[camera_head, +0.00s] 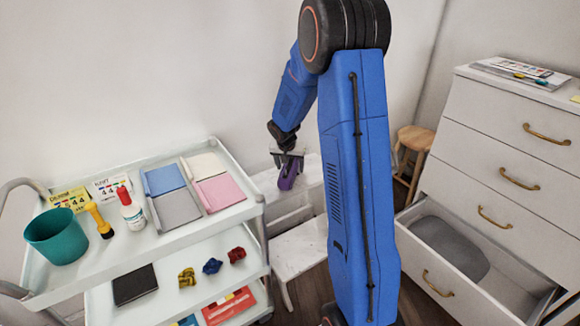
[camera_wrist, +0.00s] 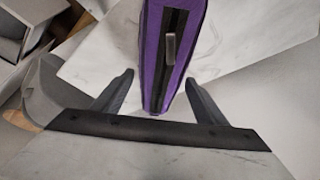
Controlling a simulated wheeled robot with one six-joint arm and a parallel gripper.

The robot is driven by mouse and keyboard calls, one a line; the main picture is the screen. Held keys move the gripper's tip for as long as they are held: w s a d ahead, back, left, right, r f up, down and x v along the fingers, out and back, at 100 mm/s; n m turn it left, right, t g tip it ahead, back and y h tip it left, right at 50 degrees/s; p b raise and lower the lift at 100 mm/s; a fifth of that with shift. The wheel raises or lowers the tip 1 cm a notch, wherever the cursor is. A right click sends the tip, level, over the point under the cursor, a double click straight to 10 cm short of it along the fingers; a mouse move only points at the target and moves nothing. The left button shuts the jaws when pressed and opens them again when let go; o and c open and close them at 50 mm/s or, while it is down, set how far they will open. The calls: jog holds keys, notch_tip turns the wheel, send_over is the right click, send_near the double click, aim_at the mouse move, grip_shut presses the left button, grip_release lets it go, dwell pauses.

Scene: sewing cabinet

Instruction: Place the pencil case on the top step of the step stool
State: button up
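The pencil case (camera_head: 288,176) is purple with a black zipper strip. It appears at the top step of the white step stool (camera_head: 313,172), under my gripper (camera_head: 288,155). I cannot tell whether its underside rests on the step. In the wrist view, the pencil case (camera_wrist: 154,60) lies between the fingertips of my gripper (camera_wrist: 159,76). The stool's pale marbled surface (camera_wrist: 100,50) shows behind the case.
A white cart (camera_head: 215,232) with notebooks, bottles and a teal bin (camera_head: 56,238) stands left. A white dresser (camera_head: 480,165) with an open lower drawer (camera_head: 507,290) stands right. A wooden stool (camera_head: 415,138) is behind. My arm hides part of the middle.

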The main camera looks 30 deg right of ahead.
aim_at(287, 170)
jog(key=shift+r, duration=0.1)
jog(key=v, duration=1.2)
jog(key=s+a+r+n, duration=0.1)
jog(key=s+a+r, duration=0.2)
jog(key=s, duration=0.3)
jog(key=s+a+r+n+t+y, duration=0.1)
jog(key=s+a+r+n, duration=0.1)
jog(key=s+a+r, duration=0.3)
jog(key=s+a+r+n, duration=0.1)
jog(key=s+a+r, duration=0.1)
jog(key=s, duration=0.5)
jog(key=s+a+n+y, duration=0.1)
jog(key=s+a+n, duration=0.1)
jog(key=s, duration=0.8)
jog(key=s+a+n+y, duration=0.1)
jog(key=s+a, duration=0.4)
jog(key=s, duration=0.5)
jog(key=shift+s+a+n+t, duration=0.3)
jog(key=shift+n, duration=0.5)
jog(key=shift+r, duration=0.15)
